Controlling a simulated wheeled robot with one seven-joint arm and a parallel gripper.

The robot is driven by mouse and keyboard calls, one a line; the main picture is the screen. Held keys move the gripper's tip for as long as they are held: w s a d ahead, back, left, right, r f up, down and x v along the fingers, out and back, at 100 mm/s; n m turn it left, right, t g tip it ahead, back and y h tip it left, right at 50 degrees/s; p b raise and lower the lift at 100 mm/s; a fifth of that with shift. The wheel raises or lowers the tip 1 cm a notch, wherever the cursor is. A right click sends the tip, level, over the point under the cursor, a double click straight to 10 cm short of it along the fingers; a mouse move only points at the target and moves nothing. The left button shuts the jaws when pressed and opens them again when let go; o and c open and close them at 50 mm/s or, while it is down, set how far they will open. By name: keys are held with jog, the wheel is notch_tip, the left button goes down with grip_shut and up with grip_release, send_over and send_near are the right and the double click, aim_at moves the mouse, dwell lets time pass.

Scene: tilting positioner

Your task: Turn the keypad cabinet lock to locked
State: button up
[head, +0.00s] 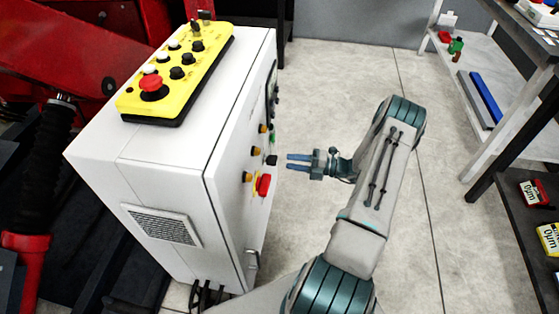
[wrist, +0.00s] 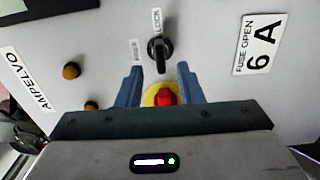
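The white cabinet (head: 225,150) stands left of my arm, its switch face turned toward my gripper. The black lock knob (wrist: 160,49) is on that face in the wrist view, with a "LOCK" label (wrist: 157,20) above it and a small unreadable label (wrist: 138,51) to its left. The knob's lever lies roughly upright in the picture; which setting it marks is unclear. A black knob, likely the same one, shows in the head view (head: 272,160). My gripper (head: 290,162) is open and empty, its two blue fingertips (wrist: 160,69) just below and either side of the knob, apparently not touching.
A red emergency button on yellow (wrist: 165,96) sits between my fingers, below the knob. Orange buttons (wrist: 71,70) are to the left. A yellow control box (head: 178,70) lies on the cabinet top. Shelves (head: 480,110) stand at right; the floor between is clear.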

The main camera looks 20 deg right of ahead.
jog(key=v, duration=0.6)
jog(key=shift+d, duration=0.2)
jog(key=shift+s, duration=0.15)
jog(key=s+a+r+n+g+h+p, duration=0.25)
jog(key=a+r+n+g, duration=0.45)
jog(key=r+n, duration=0.45)
jog(key=s+a+r+n+g+h+p, duration=0.2)
jog(key=a+r+n+g+h+p, duration=0.15)
jog(key=a+r+n, duration=0.75)
jog(key=s+a+r+n+t+h+p, duration=0.3)
jog(key=s+r+n+h, duration=0.6)
jog(key=s+r+n, duration=0.5)
notch_tip(320, 180, up, 4)
jog(key=a+n+p, duration=0.1)
jog(key=a+n, duration=0.1)
jog(key=n, duration=0.4)
jog(key=shift+s+f+p, duration=0.25)
jog(key=shift+s+p, duration=0.05)
jog(key=shift+s, duration=0.1)
